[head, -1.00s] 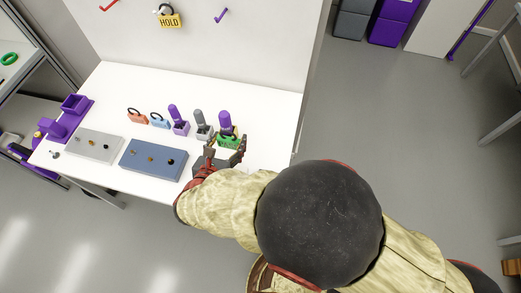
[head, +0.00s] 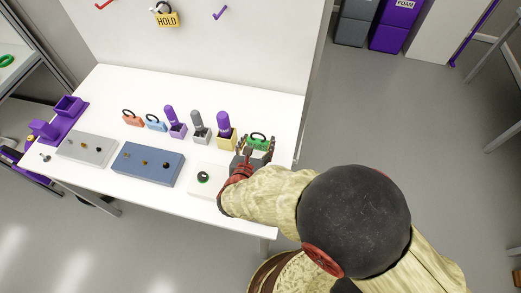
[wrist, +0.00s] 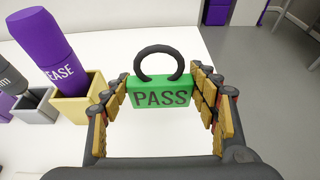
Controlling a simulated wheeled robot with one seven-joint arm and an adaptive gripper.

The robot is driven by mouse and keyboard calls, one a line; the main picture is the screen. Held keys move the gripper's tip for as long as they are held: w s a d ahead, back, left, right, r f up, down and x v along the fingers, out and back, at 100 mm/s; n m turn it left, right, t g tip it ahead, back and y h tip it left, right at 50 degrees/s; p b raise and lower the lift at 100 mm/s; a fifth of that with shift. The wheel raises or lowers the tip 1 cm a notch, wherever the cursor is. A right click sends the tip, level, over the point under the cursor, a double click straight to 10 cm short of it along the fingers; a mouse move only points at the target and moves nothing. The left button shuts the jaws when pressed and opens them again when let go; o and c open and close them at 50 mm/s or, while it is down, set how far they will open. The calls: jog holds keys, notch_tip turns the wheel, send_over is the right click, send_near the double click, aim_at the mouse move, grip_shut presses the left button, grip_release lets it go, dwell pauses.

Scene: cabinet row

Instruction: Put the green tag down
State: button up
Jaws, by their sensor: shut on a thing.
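The green tag (head: 257,142) has a black loop on top and reads PASS in the wrist view (wrist: 160,94). My gripper (head: 256,148) has its fingers on both sides of the tag and is shut on it. The tag is upright, with its lettered face toward the wrist camera. It is over the right part of the white table (head: 258,205), to the right of the yellow holder (head: 227,139). I cannot tell whether its lower edge touches the tabletop.
The yellow holder with a purple bottle (wrist: 45,52) is close to my left fingers. Red and blue tags (head: 132,118) (head: 156,122) stand farther left. A white block (head: 207,190) with a dark and green round part is left of my wrist. The table's right end is near.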

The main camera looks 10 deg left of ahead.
aim_at(260, 148)
jog(key=shift+w+d+f, duration=0.2)
jog(key=shift+w+f, duration=0.05)
jog(key=shift+f, duration=0.15)
jog(key=shift+w+d+f+b, duration=0.15)
jog(key=shift+f+b, duration=0.45)
jog(key=shift+f, duration=0.3)
jog(key=shift+w+d+f+b, duration=0.1)
jog(key=shift+f+b, duration=0.5)
jog(key=shift+f, duration=0.3)
jog(key=shift+f, duration=0.15)
jog(key=o, duration=1)
jog(key=shift+o, duration=0.3)
jog(key=shift+s+a+r, duration=0.1)
jog(key=shift+s+r, duration=0.25)
jog(key=p+v, duration=0.4)
jog(key=v, duration=0.7)
jog(key=shift+s+f+p, duration=0.1)
jog(key=shift+s+p, duration=0.1)
jog(key=shift+p, duration=0.15)
